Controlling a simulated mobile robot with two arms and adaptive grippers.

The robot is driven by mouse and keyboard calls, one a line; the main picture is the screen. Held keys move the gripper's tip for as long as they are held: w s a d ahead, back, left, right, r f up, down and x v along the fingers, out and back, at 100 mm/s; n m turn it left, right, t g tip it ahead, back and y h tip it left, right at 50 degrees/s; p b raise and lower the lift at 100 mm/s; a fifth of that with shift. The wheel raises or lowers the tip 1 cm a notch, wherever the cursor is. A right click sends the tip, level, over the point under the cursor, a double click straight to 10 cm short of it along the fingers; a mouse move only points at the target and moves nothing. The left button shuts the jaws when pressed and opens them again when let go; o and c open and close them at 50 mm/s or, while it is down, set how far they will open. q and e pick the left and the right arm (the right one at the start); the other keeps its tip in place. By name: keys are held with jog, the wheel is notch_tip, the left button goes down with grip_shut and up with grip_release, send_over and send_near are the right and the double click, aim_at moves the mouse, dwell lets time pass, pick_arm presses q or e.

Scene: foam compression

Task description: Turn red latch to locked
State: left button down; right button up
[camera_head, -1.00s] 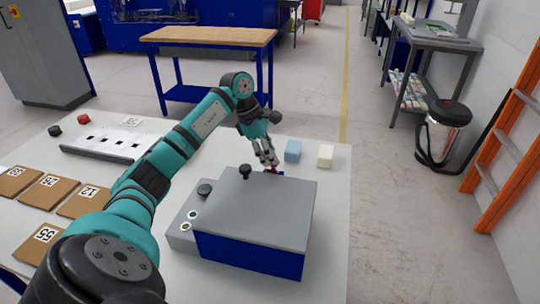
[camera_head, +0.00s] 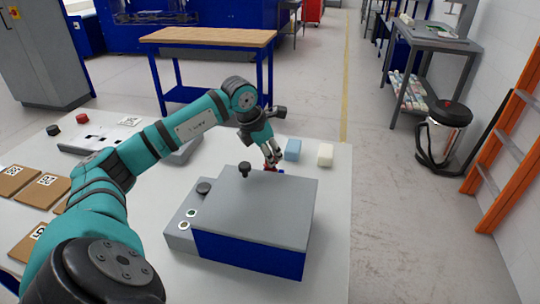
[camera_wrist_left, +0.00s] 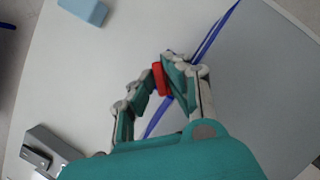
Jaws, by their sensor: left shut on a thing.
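The red latch (camera_wrist_left: 160,79) is on the edge of the blue box with a grey lid (camera_head: 262,205). Only a bit of its red shows in the head view, at the box's far edge. My left gripper (camera_head: 272,158) reaches down behind the box's far edge. In the left wrist view its fingers (camera_wrist_left: 160,84) are shut on the red latch, one finger on each side. The latch's base is partly hidden by the fingers. My right gripper is in neither view.
A blue block (camera_head: 293,149) and a cream block (camera_head: 325,155) lie on the white table (camera_head: 330,220) behind the box. Brown numbered tiles (camera_head: 42,190) lie at the left.

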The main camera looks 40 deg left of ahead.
pick_arm(q)
jog(key=n+y, duration=0.1)
jog(key=n, duration=0.1)
jog(key=n+y, duration=0.1)
jog(key=n, duration=0.1)
jog(key=shift+w+d+r+n, duration=0.1)
jog(key=shift+d+r+n, duration=0.1)
jog(key=shift+n, duration=0.1)
jog(key=shift+d+n+y+b, duration=0.15)
jog(key=shift+n+y, duration=0.2)
jog(key=shift+n, duration=0.6)
jog(key=shift+n+y+b, duration=0.15)
jog(key=shift+n+y, duration=0.2)
jog(key=shift+n, duration=0.6)
jog(key=c, duration=1.4)
grip_release()
jog(key=shift+f, duration=0.15)
jog(key=v, duration=1.2)
jog(key=shift+w, duration=0.25)
